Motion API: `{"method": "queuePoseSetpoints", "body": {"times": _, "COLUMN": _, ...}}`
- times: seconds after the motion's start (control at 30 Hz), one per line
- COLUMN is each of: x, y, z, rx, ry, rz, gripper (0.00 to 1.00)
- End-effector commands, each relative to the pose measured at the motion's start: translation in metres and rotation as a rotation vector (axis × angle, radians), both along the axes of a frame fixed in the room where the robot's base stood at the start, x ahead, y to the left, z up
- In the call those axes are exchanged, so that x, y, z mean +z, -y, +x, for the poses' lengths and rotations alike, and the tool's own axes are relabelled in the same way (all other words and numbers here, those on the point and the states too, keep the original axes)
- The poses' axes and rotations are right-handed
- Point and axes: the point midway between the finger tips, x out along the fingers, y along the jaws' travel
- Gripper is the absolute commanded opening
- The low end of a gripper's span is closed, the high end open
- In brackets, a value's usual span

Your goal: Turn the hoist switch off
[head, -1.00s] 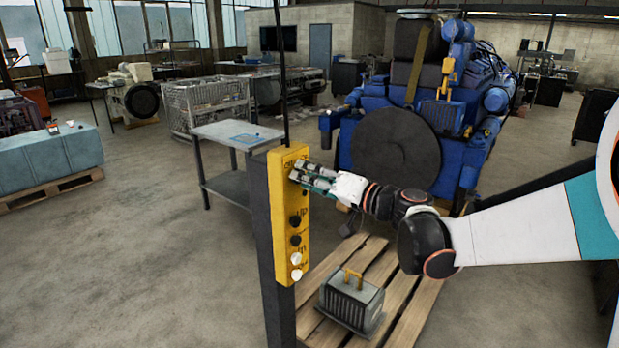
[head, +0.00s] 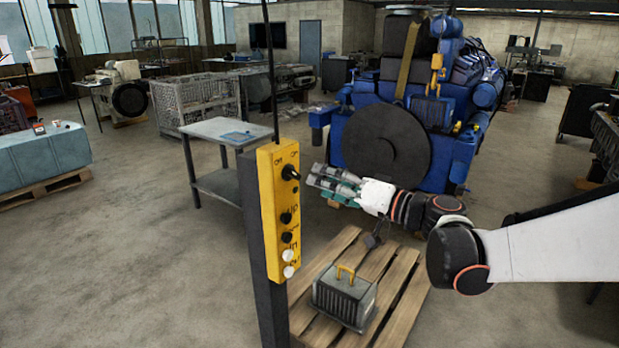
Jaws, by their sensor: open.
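The yellow hoist control box (head: 268,215) is mounted on a dark upright post. Its black rotary switch (head: 290,172) is near the top, with small markings above it that are too small to read surely. The knob's lever points toward the right edge of the face, and I cannot tell its setting for certain. My gripper (head: 312,177) is open and empty, just right of the switch at about its height. A small gap shows between its fingertips and the knob.
Black and white buttons (head: 288,255) line the box below the switch. A grey finned part with a yellow handle (head: 345,295) sits on a wooden pallet (head: 400,290). A blue engine (head: 455,150) stands behind. A grey table (head: 215,130) is left of the post.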

Motion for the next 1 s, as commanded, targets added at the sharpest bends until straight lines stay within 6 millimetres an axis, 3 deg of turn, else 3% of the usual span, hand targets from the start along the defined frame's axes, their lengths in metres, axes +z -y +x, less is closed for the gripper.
{"method": "queuePoseSetpoints", "body": {"times": 0.1, "x": 0.000, "y": 0.017, "z": -0.012, "rx": -0.004, "ry": 0.000, "rz": -0.001, "gripper": 0.58}}
{"method": "queuePoseSetpoints", "body": {"times": 0.27, "x": 0.000, "y": 0.030, "z": -0.023, "rx": -0.001, "ry": 0.000, "rz": 0.000, "gripper": 0.58}}
{"method": "queuePoseSetpoints", "body": {"times": 0.73, "x": -0.002, "y": 0.031, "z": -0.028, "rx": 0.001, "ry": -0.007, "rz": -0.009, "gripper": 0.58}}
{"method": "queuePoseSetpoints", "body": {"times": 0.87, "x": -0.016, "y": 0.021, "z": -0.040, "rx": 0.001, "ry": -0.059, "rz": -0.083, "gripper": 0.58}}
{"method": "queuePoseSetpoints", "body": {"times": 1.0, "x": -0.047, "y": 0.009, "z": -0.070, "rx": -0.013, "ry": -0.160, "rz": -0.246, "gripper": 0.58}}
